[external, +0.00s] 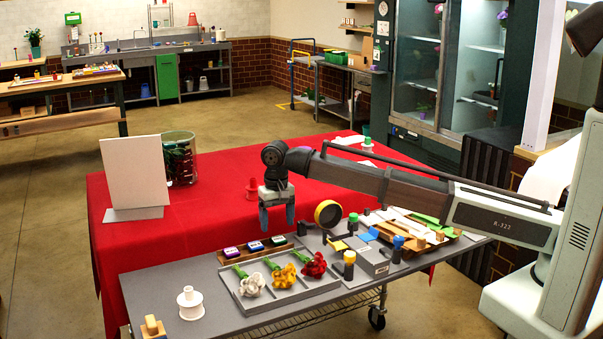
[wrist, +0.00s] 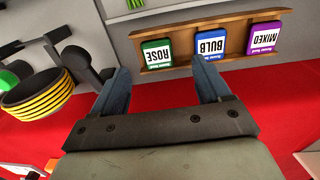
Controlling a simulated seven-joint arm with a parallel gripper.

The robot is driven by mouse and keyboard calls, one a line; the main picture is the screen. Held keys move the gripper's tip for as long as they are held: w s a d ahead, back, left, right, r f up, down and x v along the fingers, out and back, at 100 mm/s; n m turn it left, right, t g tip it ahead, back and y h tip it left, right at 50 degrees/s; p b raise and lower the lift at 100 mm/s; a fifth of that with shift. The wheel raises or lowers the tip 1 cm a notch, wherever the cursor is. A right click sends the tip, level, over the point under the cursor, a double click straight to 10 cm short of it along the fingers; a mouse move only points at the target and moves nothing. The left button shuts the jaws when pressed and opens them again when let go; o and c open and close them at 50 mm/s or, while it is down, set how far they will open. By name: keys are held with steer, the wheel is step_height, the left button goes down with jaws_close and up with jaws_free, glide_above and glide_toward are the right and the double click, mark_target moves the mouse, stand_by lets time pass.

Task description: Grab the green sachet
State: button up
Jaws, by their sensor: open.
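The green sachet (wrist: 157,57), labelled ROSE, lies at the left end of a shallow wooden rack (wrist: 182,64) in the wrist view. A blue BULB sachet (wrist: 211,50) and a purple MIXED sachet (wrist: 264,38) lie beside it. In the external view, the green sachet (external: 278,240) is at the rack's right end. My gripper (external: 277,222) is above that end, pointing down. Its fingers are apart with nothing between them. In the wrist view, my gripper (wrist: 163,76) has the green sachet just beyond its fingertips, between the fingers and nearer the left one.
A grey tray (external: 285,303) with white, yellow and red flowers lies in front of the rack. A red cloth (external: 215,200) covers the table behind, with open room there.

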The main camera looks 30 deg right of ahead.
mark_target(279, 239)
steer(key=shift+s+d+f, duration=0.1)
steer(key=shift+f, duration=1.2)
steer(key=shift+d+f, duration=0.1)
steer(key=shift+f, duration=1.2)
steer(key=c, duration=1.1)
steer(key=shift+r, duration=0.1)
